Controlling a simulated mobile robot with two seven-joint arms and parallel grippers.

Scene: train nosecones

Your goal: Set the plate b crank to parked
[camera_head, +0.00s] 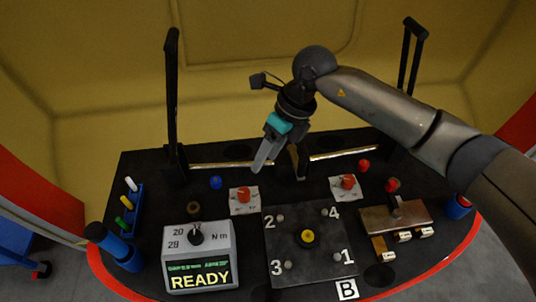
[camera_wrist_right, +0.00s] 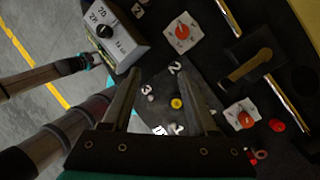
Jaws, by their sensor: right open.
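A dark square plate (camera_head: 287,233) has corner numbers 1 to 4, small grey studs and a yellow hub (camera_head: 307,236). A white label B (camera_head: 347,289) lies at its front right edge. The plate also shows in the wrist view (camera_wrist_right: 196,97). A black piece with a bar handle (camera_wrist_right: 250,66) stands beyond it in the wrist view; I cannot tell if it is the crank, and no "parked" marking is readable. My right gripper (camera_head: 279,168) is open and empty, above the console behind the plate; its fingers (camera_wrist_right: 163,80) spread over the plate in the wrist view.
Red knobs on white cards (camera_head: 244,196) (camera_head: 347,185) flank the plate's far side. A READY tester (camera_head: 199,255) stands left, a bronze block (camera_head: 393,217) right. Tall black levers (camera_head: 172,95) (camera_head: 412,60) rise at the back. Blue cylinders (camera_head: 114,246) stand at left.

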